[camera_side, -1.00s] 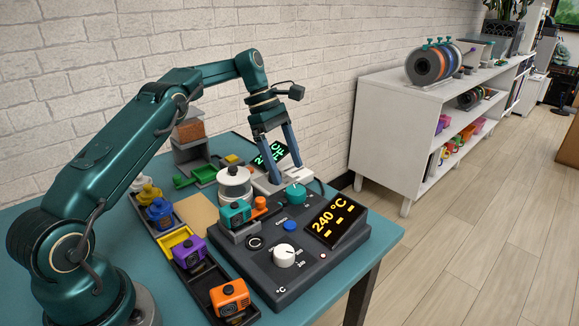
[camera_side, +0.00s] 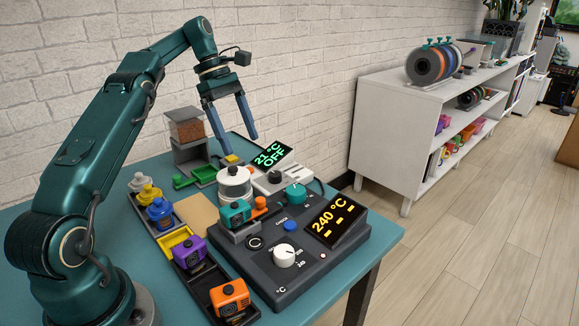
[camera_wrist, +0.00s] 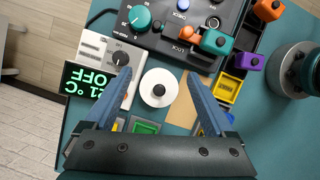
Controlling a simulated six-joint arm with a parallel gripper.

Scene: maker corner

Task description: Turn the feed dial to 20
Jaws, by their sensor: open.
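A teal dial (camera_side: 295,192) sits on the dark control box (camera_side: 325,268), near its back edge; it also shows at the top of the wrist view (camera_wrist: 138,18) with scale marks around it. Its label and exact setting are too small to read. A white dial (camera_side: 285,256) sits nearer the front of the same box. The box's screen (camera_side: 336,221) reads 240 °C with dashes below. My gripper (camera_side: 236,145) is open and empty, raised above the back of the table.
A white unit (camera_side: 282,180) with a dark knob and a screen (camera_side: 268,156) reading 21 °C OFF stands behind the box. Trays of coloured parts line the left.

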